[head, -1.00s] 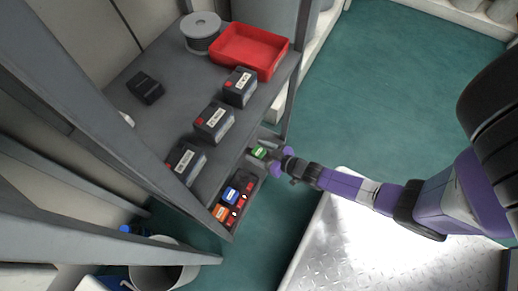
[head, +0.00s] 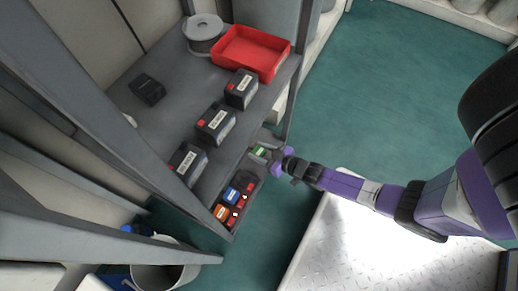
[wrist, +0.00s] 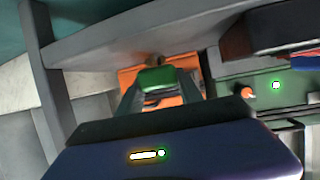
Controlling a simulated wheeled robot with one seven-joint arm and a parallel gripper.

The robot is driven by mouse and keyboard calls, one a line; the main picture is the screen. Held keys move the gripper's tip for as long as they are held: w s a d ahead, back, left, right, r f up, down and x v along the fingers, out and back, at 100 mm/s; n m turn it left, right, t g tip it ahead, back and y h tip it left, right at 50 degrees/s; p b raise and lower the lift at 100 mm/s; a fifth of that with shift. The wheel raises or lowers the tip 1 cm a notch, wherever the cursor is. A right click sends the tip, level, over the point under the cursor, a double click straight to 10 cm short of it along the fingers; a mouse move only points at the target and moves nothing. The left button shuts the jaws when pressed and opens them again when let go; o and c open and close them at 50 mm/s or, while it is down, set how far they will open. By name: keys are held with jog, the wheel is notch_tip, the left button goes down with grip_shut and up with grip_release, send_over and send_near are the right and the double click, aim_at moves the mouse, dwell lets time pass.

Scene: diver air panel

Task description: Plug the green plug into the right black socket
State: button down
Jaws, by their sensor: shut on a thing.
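The green plug (head: 259,150) is at the far end of the low panel (head: 247,186) under the shelf edge in the head view. My gripper (head: 270,155) is shut on it. In the wrist view the green plug (wrist: 157,80) sits between my two fingers, with an orange surface (wrist: 188,88) behind it. The right black socket cannot be picked out in either view. Whether the plug touches a socket cannot be told.
A blue plug (head: 232,194) and an orange plug (head: 221,212) sit nearer on the panel, beside small red parts. Several black boxes, a red tray (head: 250,70) and a spool (head: 203,45) are on the shelf above.

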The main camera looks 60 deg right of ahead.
jog(key=shift+r+p, duration=0.85)
jog(key=shift+r, duration=0.25)
